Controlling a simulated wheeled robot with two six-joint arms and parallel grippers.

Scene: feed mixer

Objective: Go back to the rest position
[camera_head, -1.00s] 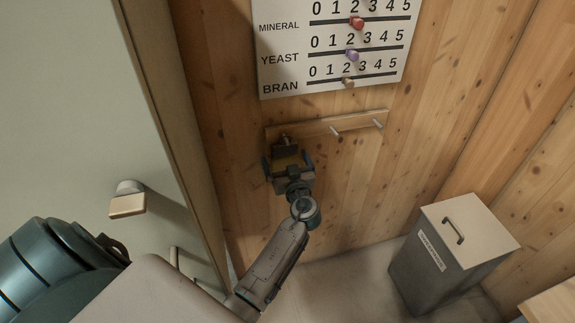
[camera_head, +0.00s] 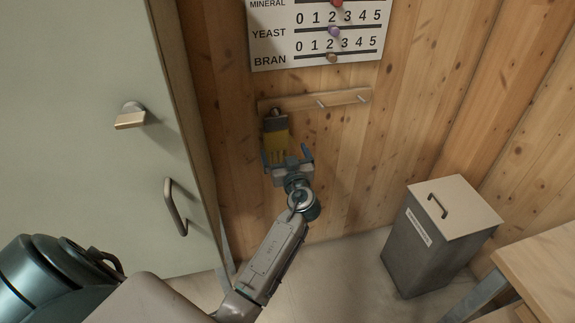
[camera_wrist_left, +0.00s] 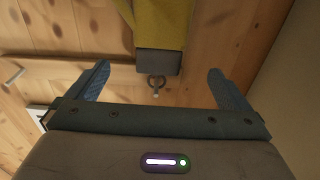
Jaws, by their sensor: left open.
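My left gripper (camera_head: 287,157) is open and empty, close to the plank wall. It is just below a hanging yellow tool (camera_head: 276,145) with a dark grey end, which hangs at the leftmost peg of the wooden peg rail (camera_head: 340,97). In the left wrist view, the open fingers (camera_wrist_left: 159,69) stand apart on both sides, with nothing between them touching either one. The tool's yellow part (camera_wrist_left: 160,22), grey end and small ring show beyond them. My right gripper is not in view.
A white board (camera_head: 318,35) with sliders for mineral, yeast and bran is above the rail. A pale green door or cabinet (camera_head: 80,90) with handles stands at left. A grey lidded bin (camera_head: 430,245) is on the floor at right, with a wooden table (camera_head: 545,275) beside it.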

